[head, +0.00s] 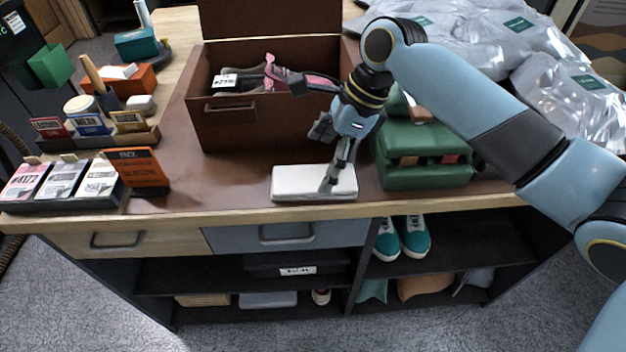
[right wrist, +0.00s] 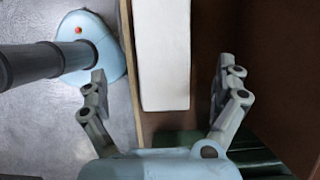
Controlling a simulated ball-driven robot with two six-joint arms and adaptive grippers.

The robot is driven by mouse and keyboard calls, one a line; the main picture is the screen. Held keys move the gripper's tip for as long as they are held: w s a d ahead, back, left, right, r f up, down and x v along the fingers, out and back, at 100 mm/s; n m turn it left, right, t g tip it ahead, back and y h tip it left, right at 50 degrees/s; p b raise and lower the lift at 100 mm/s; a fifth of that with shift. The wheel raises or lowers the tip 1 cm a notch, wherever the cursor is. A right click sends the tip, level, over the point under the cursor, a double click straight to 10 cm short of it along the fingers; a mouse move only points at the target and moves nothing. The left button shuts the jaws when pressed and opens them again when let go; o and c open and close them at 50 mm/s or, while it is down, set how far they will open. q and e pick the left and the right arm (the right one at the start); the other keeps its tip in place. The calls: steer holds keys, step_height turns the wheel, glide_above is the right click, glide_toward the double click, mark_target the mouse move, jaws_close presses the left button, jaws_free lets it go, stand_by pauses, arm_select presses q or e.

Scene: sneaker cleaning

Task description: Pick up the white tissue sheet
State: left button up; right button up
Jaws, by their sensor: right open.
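The white tissue sheet (head: 298,180) shows as a flat white slab lying near the front edge of the brown desk mat. In the right wrist view the white slab (right wrist: 163,40) runs between the two spread fingers, lengthwise from the top. My right gripper (head: 330,178) points down over the slab's right half and hides part of it. Its jaws are open in the right wrist view (right wrist: 163,72), with nothing held between them. I cannot tell whether the fingertips touch the slab. My left gripper is not in view.
A brown open box (head: 240,128) with shoes inside stands behind the slab. A green case (head: 425,176) stands close to its right. An orange card (head: 137,171) and small boxes in a dark tray stand at left. The desk's wooden front edge (head: 250,214) lies just in front.

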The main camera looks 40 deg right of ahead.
mark_target(314, 178)
steer(key=x, duration=0.5)
steer(key=shift+d+f, duration=0.25)
steer(key=shift+c, duration=0.3)
steer(key=c, duration=0.9)
